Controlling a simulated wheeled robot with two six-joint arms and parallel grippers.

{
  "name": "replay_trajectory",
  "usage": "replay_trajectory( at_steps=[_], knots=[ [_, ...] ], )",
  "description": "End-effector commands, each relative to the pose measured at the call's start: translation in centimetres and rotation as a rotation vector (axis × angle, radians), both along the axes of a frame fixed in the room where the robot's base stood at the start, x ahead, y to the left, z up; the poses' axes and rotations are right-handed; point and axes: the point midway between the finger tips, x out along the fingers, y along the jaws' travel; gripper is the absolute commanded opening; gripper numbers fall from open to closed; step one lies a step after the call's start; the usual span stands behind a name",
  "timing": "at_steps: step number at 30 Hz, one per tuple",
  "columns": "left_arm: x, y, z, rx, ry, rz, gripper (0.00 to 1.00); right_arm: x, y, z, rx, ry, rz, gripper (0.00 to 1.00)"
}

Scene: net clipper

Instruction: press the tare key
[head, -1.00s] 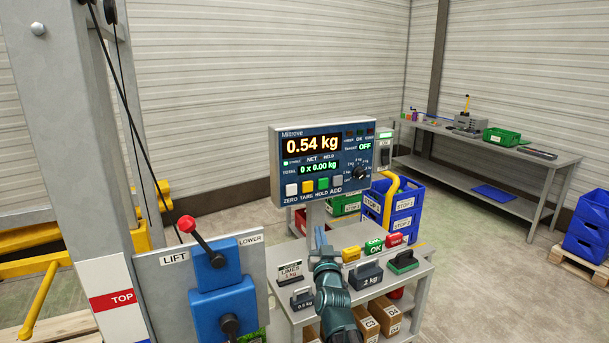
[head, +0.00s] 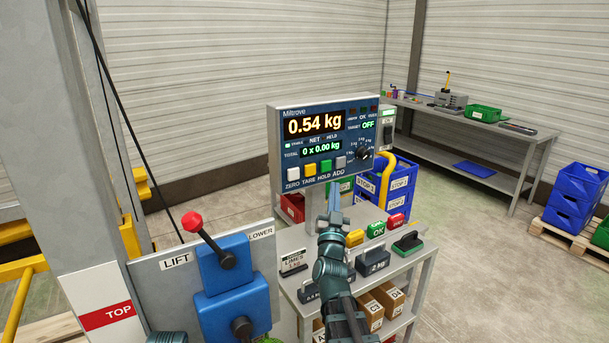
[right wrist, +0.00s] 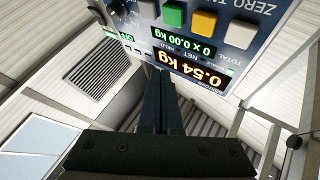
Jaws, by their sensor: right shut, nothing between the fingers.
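The scale indicator (head: 330,145) is a blue panel reading 0.54 kg, with a row of keys along its lower edge. The tare key (head: 309,170) is orange, between the white zero key (head: 293,174) and the green hold key (head: 325,166). My right gripper (head: 335,192) is shut and empty, just below the panel and right of the tare key. In the right wrist view the panel appears upside down; the tare key (right wrist: 204,22) lies above and right of the shut fingertips (right wrist: 160,74). I cannot tell whether the fingers touch the panel. My left gripper is not visible.
A bench (head: 286,240) below the panel carries weights and coloured OK and other push buttons (head: 376,229). A lever box (head: 225,262) marked LIFT and LOWER stands at left. Blue crates (head: 400,180) stand behind the panel, and a workbench (head: 470,135) at the back right.

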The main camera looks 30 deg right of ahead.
Motion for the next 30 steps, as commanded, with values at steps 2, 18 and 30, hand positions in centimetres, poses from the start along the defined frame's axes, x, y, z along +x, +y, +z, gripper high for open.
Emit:
replay_trajectory(
  at_steps=[2,18,30],
  knots=[
    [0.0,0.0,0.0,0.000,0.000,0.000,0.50,0.0,0.0,0.0,0.000,-0.001,-0.001,0.00],
    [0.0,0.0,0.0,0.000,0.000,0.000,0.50,2.6,0.1,0.0,0.001,0.000,0.002,0.00],
    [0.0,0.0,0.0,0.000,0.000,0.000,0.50,7.5,0.5,0.0,0.001,0.000,0.001,0.00]
  ],
)
